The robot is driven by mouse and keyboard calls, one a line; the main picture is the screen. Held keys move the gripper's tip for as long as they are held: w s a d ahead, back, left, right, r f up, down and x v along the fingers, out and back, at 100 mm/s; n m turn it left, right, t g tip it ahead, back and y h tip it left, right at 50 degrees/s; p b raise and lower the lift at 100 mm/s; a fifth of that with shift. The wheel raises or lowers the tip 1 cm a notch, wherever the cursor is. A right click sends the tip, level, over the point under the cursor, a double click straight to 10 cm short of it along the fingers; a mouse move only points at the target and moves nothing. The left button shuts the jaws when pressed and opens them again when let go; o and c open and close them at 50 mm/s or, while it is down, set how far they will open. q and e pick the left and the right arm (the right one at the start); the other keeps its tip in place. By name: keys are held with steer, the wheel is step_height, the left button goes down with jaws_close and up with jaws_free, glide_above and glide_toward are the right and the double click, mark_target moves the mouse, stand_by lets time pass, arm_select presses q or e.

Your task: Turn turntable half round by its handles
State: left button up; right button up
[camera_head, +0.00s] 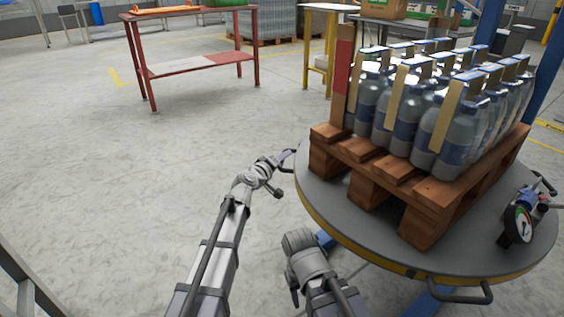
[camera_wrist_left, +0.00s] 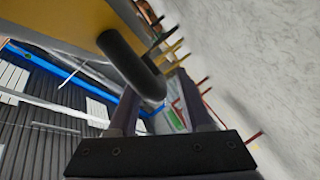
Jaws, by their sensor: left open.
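The round grey turntable (camera_head: 330,205) with a yellow rim fills the right of the head view. My left gripper (camera_head: 279,164) is at the left rim, by a dark handle (camera_head: 288,155). In the left wrist view this curved handle (camera_wrist_left: 128,62) reaches down from the yellow rim to the space between the fingers of my left gripper (camera_wrist_left: 158,84). The gripper is open; contact cannot be told. Part of my right arm shows low in the head view, but its gripper does not.
A wooden pallet (camera_head: 413,218) with several wrapped bottles (camera_head: 447,140) stands on the turntable. A red workbench (camera_head: 190,68) stands at the back left. The floor left of the turntable is clear.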

arm_select(q)
jaws_close()
stand_by(0.4)
stand_by(1.0)
